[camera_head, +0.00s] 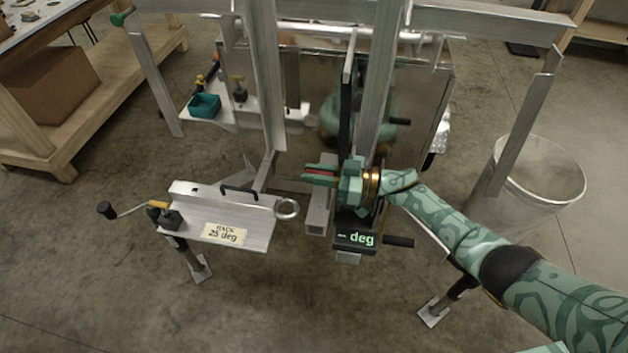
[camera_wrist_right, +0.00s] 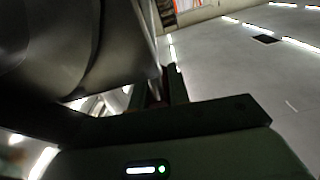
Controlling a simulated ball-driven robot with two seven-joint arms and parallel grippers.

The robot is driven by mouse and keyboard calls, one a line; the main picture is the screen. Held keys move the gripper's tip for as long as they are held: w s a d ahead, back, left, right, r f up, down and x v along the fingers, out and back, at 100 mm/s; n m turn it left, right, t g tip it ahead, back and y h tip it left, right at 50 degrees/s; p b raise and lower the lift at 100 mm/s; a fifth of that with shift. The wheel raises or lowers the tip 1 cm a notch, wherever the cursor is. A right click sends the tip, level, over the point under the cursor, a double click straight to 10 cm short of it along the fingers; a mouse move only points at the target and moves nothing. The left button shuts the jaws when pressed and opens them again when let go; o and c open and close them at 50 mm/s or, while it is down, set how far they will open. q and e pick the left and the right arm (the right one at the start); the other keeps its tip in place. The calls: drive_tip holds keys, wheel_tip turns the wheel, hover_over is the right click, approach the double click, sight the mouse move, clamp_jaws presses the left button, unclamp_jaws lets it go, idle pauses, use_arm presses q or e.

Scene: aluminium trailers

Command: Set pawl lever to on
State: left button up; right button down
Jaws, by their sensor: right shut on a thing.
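My right gripper (camera_head: 320,175) reaches in from the right in the head view, its green fingers pointing left across the front of the upright metal post. The fingers are shut on a thin red piece (camera_head: 322,173), which looks like the pawl lever. The fingers and wrist hide most of it, so its setting cannot be read. In the dim right wrist view, the dark fingers (camera_wrist_right: 162,90) show beside a large dark metal form, and the lever is not clear. My left gripper is not in view.
Below the wrist is a display reading "– deg" (camera_head: 355,239) with a black handle (camera_head: 398,241). To the left is a metal plate labelled "25 deg" (camera_head: 222,234), with a crank (camera_head: 130,211) and a ring (camera_head: 287,209). A metal bin (camera_head: 540,185) stands right. Open floor lies in front.

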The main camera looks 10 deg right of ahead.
drive_tip(key=shift+w+d+f+b, duration=0.2)
drive_tip(key=shift+w+b, duration=0.1)
drive_tip(key=shift+w, duration=0.25)
drive_tip(key=c, duration=1.3)
unclamp_jaws()
drive_tip(key=shift+w, duration=0.1)
drive_tip(key=shift+s+a+r+p, duration=0.3)
drive_tip(key=shift+s+r+p, duration=1.55)
drive_tip(key=shift+s+r, duration=0.4)
drive_tip(key=shift+s+a+r+p, duration=0.3)
drive_tip(key=shift+s+r+p, duration=1.7)
drive_tip(key=shift+s, duration=0.4)
drive_tip(key=shift+s+a+r+p, duration=0.3)
drive_tip(key=shift+s+r+p, duration=1.4)
drive_tip(key=shift+s+r, duration=0.6)
